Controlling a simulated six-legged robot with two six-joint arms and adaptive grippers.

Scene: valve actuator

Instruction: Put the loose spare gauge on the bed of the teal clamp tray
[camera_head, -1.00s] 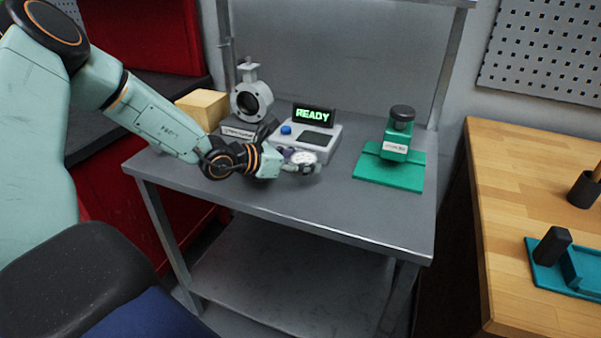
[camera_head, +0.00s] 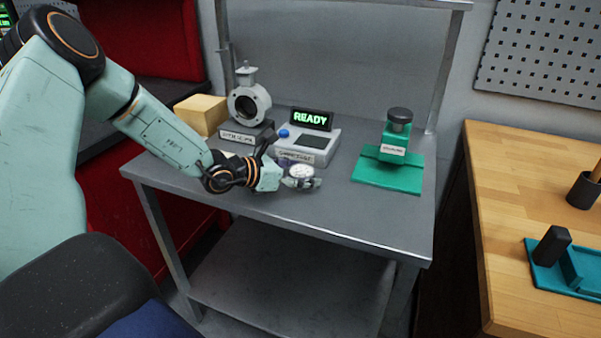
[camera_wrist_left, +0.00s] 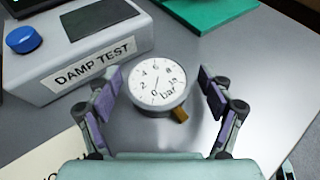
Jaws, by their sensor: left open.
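The loose spare gauge (camera_head: 301,171) has a round white dial marked "bar" and a brass stem, clear in the left wrist view (camera_wrist_left: 158,80). It is at the front of the grey table. My left gripper (camera_head: 304,182) is open around it. In the left wrist view the two purple-padded fingers (camera_wrist_left: 161,96) stand on either side of the gauge, with a gap on both sides. The teal clamp tray (camera_head: 545,278), with a black upright block, is on the wooden bench at the right. My right gripper is not in view.
A grey console (camera_head: 325,150) labelled "DAMP TEST", with a blue knob and a READY screen, stands just behind the gauge. A valve body (camera_head: 250,103) and a yellow block (camera_head: 201,113) are behind left. A green fixture (camera_head: 390,175) stands right. The table's front right is clear.

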